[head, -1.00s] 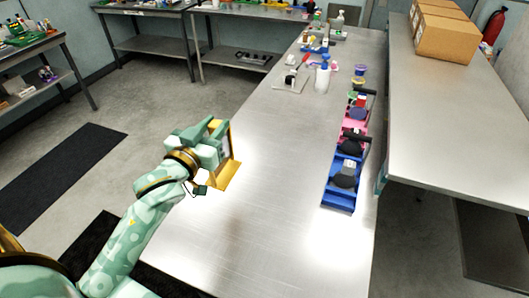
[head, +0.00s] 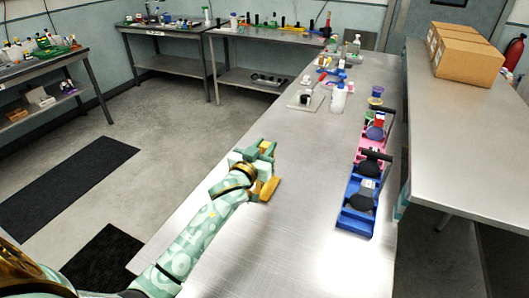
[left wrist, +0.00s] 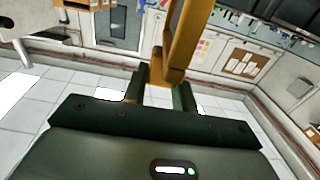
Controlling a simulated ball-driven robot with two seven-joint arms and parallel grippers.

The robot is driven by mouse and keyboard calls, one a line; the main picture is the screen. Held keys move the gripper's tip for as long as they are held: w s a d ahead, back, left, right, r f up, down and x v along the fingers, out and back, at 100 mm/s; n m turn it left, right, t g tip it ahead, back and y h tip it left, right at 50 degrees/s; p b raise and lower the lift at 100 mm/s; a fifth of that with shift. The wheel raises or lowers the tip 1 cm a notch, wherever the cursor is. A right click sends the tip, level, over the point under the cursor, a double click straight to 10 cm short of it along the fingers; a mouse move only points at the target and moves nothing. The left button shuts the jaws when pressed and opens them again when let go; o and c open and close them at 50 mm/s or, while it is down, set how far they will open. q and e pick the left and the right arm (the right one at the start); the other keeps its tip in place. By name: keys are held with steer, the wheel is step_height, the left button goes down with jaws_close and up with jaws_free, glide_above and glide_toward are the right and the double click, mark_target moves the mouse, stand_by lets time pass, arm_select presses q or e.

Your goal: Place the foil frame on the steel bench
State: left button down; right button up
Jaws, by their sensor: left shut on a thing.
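The foil frame is a gold-yellow piece (head: 268,188) over the near part of the steel bench (head: 300,215). My left gripper (head: 262,158) is shut on it, and the gripper and wrist hide much of the frame. In the left wrist view the gold frame (left wrist: 187,38) rises from between the two dark fingers (left wrist: 162,88). I cannot tell whether its lower edge touches the bench. My right gripper is not in view.
Blue (head: 357,220) and pink trays with dark items line the bench's right side. A white bottle (head: 338,98) and small items stand farther back. Cardboard boxes (head: 466,58) sit on the right-hand table. The bench middle is clear.

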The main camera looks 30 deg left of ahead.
arm_select(q)
steer(key=shift+f, duration=0.4)
steer(key=shift+r, duration=0.1)
steer(key=c, duration=1.1)
jaws_free()
steer(key=s, duration=0.4)
steer(key=s+p, duration=0.1)
steer(key=s, duration=0.7)
steer(key=shift+d, duration=0.3)
